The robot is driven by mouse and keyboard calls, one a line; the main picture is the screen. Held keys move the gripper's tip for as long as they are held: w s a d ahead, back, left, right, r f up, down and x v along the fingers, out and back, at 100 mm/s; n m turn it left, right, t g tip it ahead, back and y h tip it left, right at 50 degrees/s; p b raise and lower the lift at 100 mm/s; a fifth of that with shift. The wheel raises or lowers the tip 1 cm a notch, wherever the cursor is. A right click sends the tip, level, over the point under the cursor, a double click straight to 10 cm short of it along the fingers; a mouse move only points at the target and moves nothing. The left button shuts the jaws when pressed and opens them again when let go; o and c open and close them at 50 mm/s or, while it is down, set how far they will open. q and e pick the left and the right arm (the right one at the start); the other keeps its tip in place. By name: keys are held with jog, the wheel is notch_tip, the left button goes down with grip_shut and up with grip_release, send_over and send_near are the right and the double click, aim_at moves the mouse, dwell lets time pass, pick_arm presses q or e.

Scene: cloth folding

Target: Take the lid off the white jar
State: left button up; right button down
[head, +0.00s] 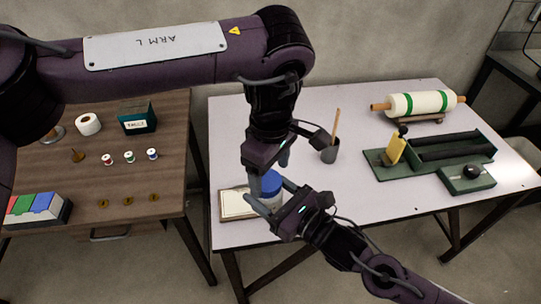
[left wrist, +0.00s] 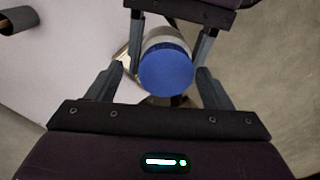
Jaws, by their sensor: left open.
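The white jar (left wrist: 161,36) with its blue lid (left wrist: 166,70) is between my two grippers near the table's front left. The lid sits on the jar; it also shows in the head view (head: 272,183). My left gripper (head: 268,175) is open and points down at the lid from above; in the left wrist view its fingers (left wrist: 158,85) stand on either side of the lid, apart from it. My right gripper (head: 270,198) comes from the lower right, its fingers closed around the jar's body below the lid. The jar's underside is hidden.
A framed pale board (head: 234,205) lies beside the jar. A green tool tray (head: 430,166) and a roll on a stand (head: 420,103) are at right. A brown table (head: 100,180) with spools stands at left.

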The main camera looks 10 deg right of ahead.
pick_arm(q)
jog(key=shift+f, duration=0.35)
